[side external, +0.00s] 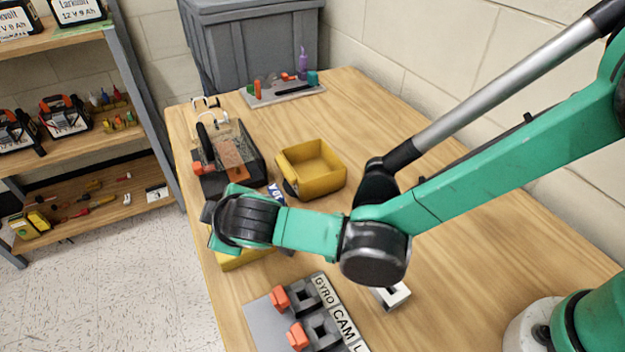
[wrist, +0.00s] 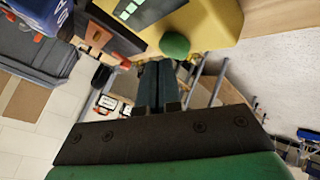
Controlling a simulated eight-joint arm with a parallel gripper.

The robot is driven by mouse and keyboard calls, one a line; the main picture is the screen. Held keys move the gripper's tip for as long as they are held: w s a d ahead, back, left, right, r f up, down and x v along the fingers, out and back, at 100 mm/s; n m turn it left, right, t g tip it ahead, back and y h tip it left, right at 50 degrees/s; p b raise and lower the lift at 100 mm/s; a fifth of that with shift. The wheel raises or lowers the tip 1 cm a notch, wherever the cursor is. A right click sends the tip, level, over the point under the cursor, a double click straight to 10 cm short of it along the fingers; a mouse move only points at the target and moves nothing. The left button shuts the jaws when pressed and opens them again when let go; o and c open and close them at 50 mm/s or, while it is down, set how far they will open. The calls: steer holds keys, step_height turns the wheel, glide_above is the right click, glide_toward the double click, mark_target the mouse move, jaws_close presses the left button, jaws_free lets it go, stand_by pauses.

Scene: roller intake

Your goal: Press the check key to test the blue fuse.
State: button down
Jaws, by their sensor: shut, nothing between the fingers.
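My gripper (wrist: 160,66) is shut and empty, its two dark fingers side by side in the wrist view. A round green key (wrist: 175,45) on a yellow device (wrist: 222,22) lies just beyond the fingertips; I cannot tell whether they touch it. The device has a dark display with pale green marks (wrist: 142,12). In the side view, part of a yellow body (side external: 243,261) shows below my wrist, which hides its key and my fingers. A blue piece with white lettering (wrist: 38,16) is cut off at the wrist view's upper left; I cannot identify a blue fuse.
A yellow open bin (side external: 312,168) and a dark tray with a handle (side external: 232,160) stand behind my wrist. A labelled board with orange pieces (side external: 318,315) lies in front. A tool rack (side external: 283,92) is at the table's back. The table's right back is clear.

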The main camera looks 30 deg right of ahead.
steer(key=shift+f, duration=0.5)
stand_by(0.8)
steer(key=shift+r, duration=0.95)
steer(key=shift+r, duration=0.1)
steer(key=shift+r, duration=2.4)
